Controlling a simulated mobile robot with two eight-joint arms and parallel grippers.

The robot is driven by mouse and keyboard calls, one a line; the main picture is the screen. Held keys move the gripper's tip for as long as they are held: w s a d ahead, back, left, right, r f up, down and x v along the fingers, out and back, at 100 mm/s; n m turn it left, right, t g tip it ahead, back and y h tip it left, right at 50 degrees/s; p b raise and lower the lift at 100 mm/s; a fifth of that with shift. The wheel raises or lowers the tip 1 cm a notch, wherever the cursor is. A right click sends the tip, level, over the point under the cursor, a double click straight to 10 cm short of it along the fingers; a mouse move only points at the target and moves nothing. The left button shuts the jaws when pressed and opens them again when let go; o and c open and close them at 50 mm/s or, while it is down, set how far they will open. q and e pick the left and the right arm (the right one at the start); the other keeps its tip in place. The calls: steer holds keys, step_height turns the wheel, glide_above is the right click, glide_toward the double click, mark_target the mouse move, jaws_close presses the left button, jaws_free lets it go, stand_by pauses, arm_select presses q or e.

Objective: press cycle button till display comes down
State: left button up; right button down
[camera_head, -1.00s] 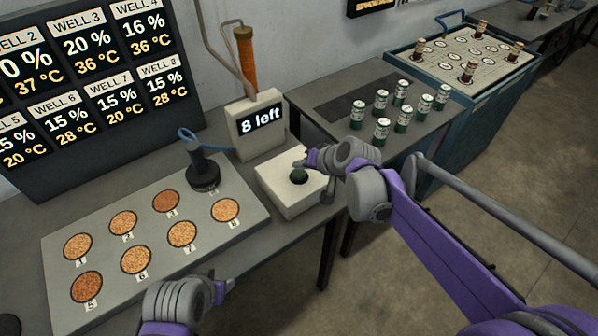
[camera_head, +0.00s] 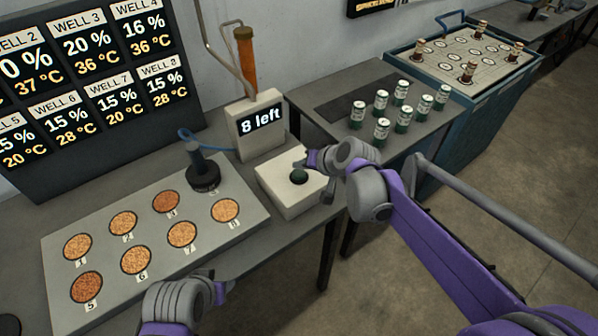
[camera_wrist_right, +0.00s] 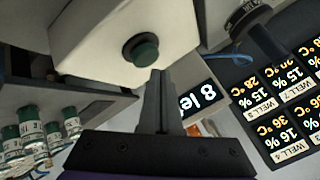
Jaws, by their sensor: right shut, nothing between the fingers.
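The dark green cycle button (camera_head: 299,176) sits on top of a white box on the bench. It also shows in the right wrist view (camera_wrist_right: 143,51). The display (camera_head: 260,121) behind it reads "8 left"; it is partly seen upside down in the right wrist view (camera_wrist_right: 198,101). My right gripper (camera_head: 303,163) is shut and empty, with its fingertips just beside and behind the button. In the right wrist view the closed fingers (camera_wrist_right: 158,74) point at the button's edge; contact cannot be told. My left gripper (camera_head: 229,287) is low over the bench's front, its jaws unclear.
A grey plate (camera_head: 150,215) with numbered wells and a dark handled tool (camera_head: 203,173) lies left of the button box. A wall board (camera_head: 85,90) lists well readings. Several green-white cans (camera_head: 381,130) stand on the right table, beside a blue-sided cart (camera_head: 455,120).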

mark_target(301, 176)
arm_select(q)
steer(key=shift+f, duration=0.1)
arm_select(e)
steer(key=shift+f, duration=0.1)
stand_by(0.4)
arm_select(q)
steer(key=shift+s+f, duration=0.1)
steer(key=shift+f, duration=0.1)
arm_select(e)
steer(key=shift+f, duration=0.3)
arm_select(q)
steer(key=shift+s+f+b, duration=0.1)
steer(key=shift+f+b, duration=0.3)
steer(key=shift+b, duration=0.2)
arm_select(e)
steer(key=shift+f, duration=0.6)
arm_select(q)
steer(key=shift+r, duration=0.1)
arm_select(e)
steer(key=shift+r, duration=0.1)
arm_select(q)
steer(key=shift+w+r+p, duration=0.25)
steer(key=shift+r+p, duration=0.45)
arm_select(e)
steer(key=shift+r, duration=0.9)
arm_select(q)
steer(key=shift+r, duration=0.1)
arm_select(e)
steer(key=shift+r, duration=0.15)
